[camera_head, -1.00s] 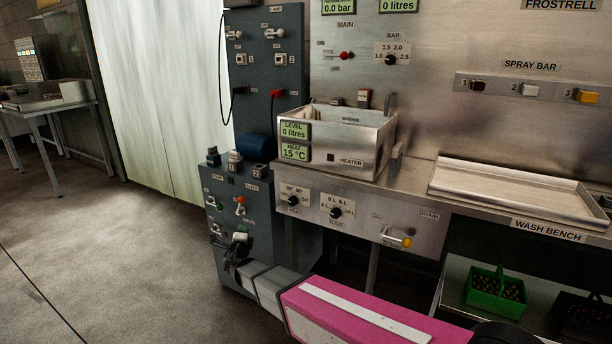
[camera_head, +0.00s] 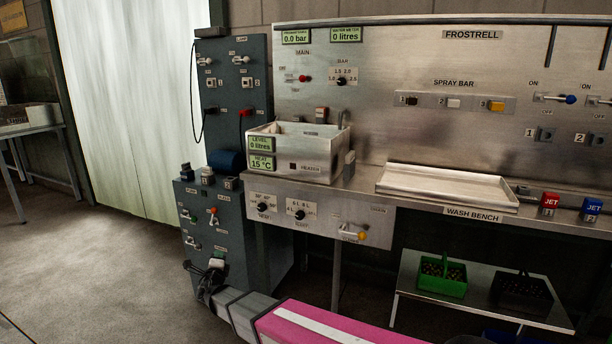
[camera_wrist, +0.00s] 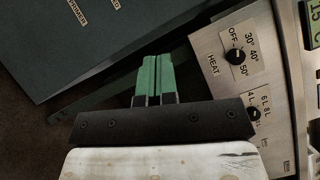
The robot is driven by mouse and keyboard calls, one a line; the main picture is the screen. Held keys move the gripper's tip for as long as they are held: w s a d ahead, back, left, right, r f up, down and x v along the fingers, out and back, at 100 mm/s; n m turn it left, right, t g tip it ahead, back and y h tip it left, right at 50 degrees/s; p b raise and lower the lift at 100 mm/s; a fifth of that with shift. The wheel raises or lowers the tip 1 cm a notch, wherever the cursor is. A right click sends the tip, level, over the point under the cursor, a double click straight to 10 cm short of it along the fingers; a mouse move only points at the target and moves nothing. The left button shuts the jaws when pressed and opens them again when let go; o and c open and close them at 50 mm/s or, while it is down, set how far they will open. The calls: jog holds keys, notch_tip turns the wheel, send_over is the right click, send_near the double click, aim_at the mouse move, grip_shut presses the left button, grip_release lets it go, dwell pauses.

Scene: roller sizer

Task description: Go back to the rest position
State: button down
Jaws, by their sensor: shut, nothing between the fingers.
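My gripper (camera_head: 204,284) is at the lower left of the head view, in front of the grey switch cabinet (camera_head: 186,247), at the end of my pink and grey arm. In the wrist view its two green fingers (camera_wrist: 155,78) are together with nothing between them. The fingers are over dark floor and the cabinet edge, apart from the panel with the HEAT knob (camera_wrist: 236,56). I cannot tell the exact gap to the cabinet.
The wash bench (camera_head: 360,196) carries a steel tank (camera_head: 322,166) and a flat tray (camera_head: 440,201). A lower shelf (camera_head: 415,312) holds a green crate (camera_head: 442,289) and a black crate (camera_head: 522,310). Open floor (camera_head: 90,270) lies to the left.

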jog(key=w+d+f+m+g+h, duration=0.1)
jog(key=w+d+m+g+h, duration=0.3)
jog(key=d+m, duration=0.8)
jog(key=s+d+f+m+g+h, duration=0.15)
jog(key=d+m+h, duration=0.5)
jog(key=d, duration=0.85)
jog(key=s+d+f+m+g, duration=0.2)
jog(key=d+m+g, duration=0.2)
jog(key=d+m, duration=0.35)
jog(key=s+d+f+m+g, duration=0.1)
jog(key=s+d+m+g, duration=0.25)
jog(key=d+m, duration=0.4)
jog(key=s+d+f+m+g+y, duration=0.1)
jog(key=s+d+m+g+y, duration=0.5)
jog(key=m, duration=1.2)
jog(key=s+d+y, duration=0.2)
jog(key=s+d, duration=0.2)
jog(key=s, duration=0.1)
jog(key=shift+s+f, duration=0.15)
jog(key=shift+s, duration=0.2)
